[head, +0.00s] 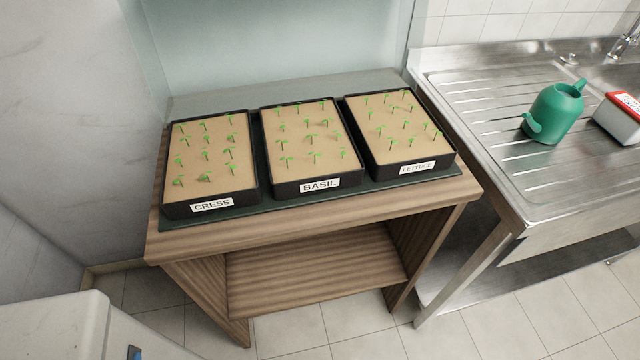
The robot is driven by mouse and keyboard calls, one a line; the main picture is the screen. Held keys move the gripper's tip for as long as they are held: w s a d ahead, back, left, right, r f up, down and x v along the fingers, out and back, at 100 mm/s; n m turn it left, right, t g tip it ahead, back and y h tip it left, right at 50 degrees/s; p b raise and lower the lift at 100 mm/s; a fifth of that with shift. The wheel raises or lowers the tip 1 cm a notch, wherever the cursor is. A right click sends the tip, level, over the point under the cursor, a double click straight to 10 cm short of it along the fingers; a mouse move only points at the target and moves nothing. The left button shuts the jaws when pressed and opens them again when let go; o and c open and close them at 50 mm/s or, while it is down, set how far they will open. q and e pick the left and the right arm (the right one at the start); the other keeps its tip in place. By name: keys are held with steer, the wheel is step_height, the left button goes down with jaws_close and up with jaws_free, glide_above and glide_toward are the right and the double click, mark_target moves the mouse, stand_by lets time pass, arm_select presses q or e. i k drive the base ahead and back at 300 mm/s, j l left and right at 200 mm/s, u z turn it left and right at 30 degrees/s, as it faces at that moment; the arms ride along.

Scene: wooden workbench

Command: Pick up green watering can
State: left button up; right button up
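The green watering can (556,112) stands upright on the ribbed metal drainboard (480,110) at the right of the head view. One green part sticks out low at its left side and another at its top right. Nothing is holding it. Neither of my grippers shows in the head view.
A wooden workbench (315,280) bears three black seedling trays labelled cress (212,204), basil (319,185) and lettuce (417,168). A white container with a red rim (619,118) stands right of the can. A tap (628,42) is at the far right. Tiled floor lies in front.

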mark_target(554, 111)
steer(key=z, duration=1.3)
steer(key=i+l+u, duration=0.1)
steer(key=l, duration=0.2)
steer(key=i+l, duration=0.2)
steer(key=i+l+u, duration=0.15)
steer(key=l, duration=0.3)
steer(key=i+l+u, duration=0.1)
steer(key=l, duration=0.2)
